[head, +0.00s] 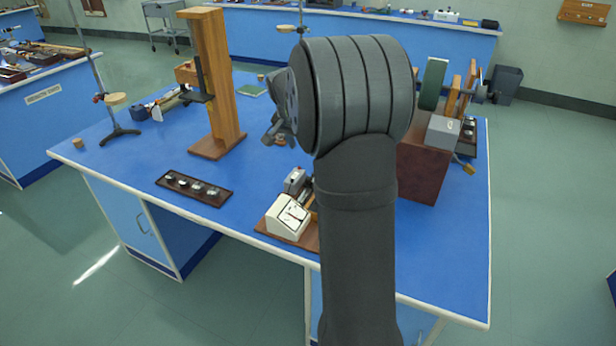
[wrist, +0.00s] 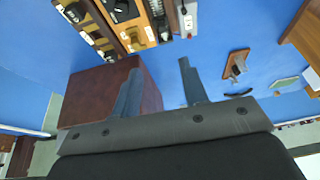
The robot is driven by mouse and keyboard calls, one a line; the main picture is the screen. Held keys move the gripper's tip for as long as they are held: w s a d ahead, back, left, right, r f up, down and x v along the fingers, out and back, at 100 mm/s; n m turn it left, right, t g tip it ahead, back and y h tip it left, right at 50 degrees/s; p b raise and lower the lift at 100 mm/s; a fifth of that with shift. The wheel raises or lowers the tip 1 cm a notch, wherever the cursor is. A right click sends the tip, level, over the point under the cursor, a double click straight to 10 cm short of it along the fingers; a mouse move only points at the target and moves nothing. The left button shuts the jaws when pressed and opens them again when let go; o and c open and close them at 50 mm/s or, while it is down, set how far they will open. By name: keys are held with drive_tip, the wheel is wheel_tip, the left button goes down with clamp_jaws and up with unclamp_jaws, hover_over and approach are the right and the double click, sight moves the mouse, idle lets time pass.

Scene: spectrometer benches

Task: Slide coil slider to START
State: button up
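My gripper (head: 281,136) hangs over the middle of the blue bench, partly hidden behind my wrist in the head view. In the wrist view its two fingers (wrist: 160,88) stand apart with nothing between them. A wooden-based apparatus with a white sloped meter (head: 289,217) and a grey block (head: 295,181) is at the bench's front, partly behind my arm. In the wrist view, which looks upside down, a wooden board (wrist: 137,38) with a black block (wrist: 122,10) shows at the top. I cannot tell which part is the coil slider, and no START mark is readable.
A dark red-brown box (head: 424,165) stands right of my arm; it fills the left of the wrist view (wrist: 110,92). A tall wooden tower (head: 218,85) stands left. A dark strip with several knobs (head: 194,189) lies at the front left. Bare bench lies around that strip.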

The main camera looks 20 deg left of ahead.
drive_tip(key=x, duration=1.7)
drive_tip(key=shift+w+a+f, duration=0.2)
clamp_jaws()
